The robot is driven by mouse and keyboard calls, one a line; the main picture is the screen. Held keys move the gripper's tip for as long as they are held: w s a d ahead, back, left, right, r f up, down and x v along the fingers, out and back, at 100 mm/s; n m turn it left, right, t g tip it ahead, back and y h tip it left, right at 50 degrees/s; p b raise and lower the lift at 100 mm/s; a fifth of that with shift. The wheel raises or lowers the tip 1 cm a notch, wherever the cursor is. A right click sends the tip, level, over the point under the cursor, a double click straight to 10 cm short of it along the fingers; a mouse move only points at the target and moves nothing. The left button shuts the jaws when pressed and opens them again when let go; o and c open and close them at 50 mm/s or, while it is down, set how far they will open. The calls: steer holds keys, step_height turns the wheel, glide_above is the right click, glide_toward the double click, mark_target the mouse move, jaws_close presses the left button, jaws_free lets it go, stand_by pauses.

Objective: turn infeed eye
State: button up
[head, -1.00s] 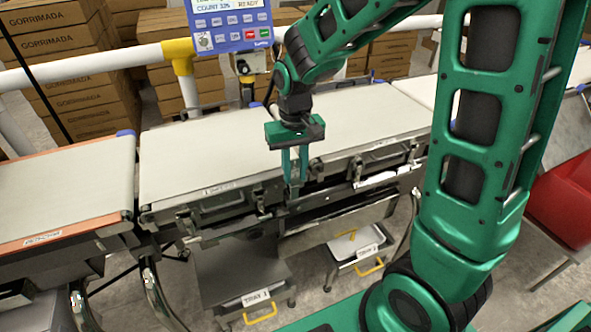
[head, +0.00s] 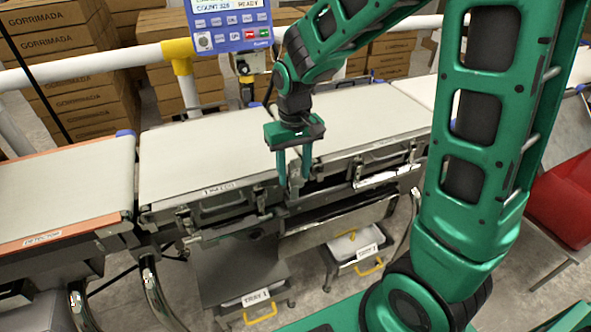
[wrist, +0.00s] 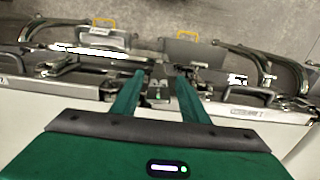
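My gripper (head: 294,177) points down at the front edge of the conveyor, at the gap between two belt sections. Its fingers are apart. In the wrist view the fingers of my gripper (wrist: 160,80) stand on either side of a small dark block with a green mark (wrist: 157,93), which looks like the infeed eye. The block appears not to be clamped. In the head view the fingers partly hide a small grey part (head: 295,172) between them; which way the eye faces cannot be told.
The middle white belt (head: 210,155) and the detector belt (head: 60,190) lie left. Latches and metal rails line the front edge. Tray 1 (head: 243,298) and a second tray (head: 355,247) sit below. A blue display panel (head: 229,22) stands behind, and a red bin (head: 565,205) is at right.

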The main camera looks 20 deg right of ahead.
mark_target(294, 167)
step_height(294, 167, up, 11)
steer(key=shift+w+f, duration=0.1)
steer(key=shift+f, duration=0.1)
stand_by(0.4)
steer(key=shift+d, duration=0.1)
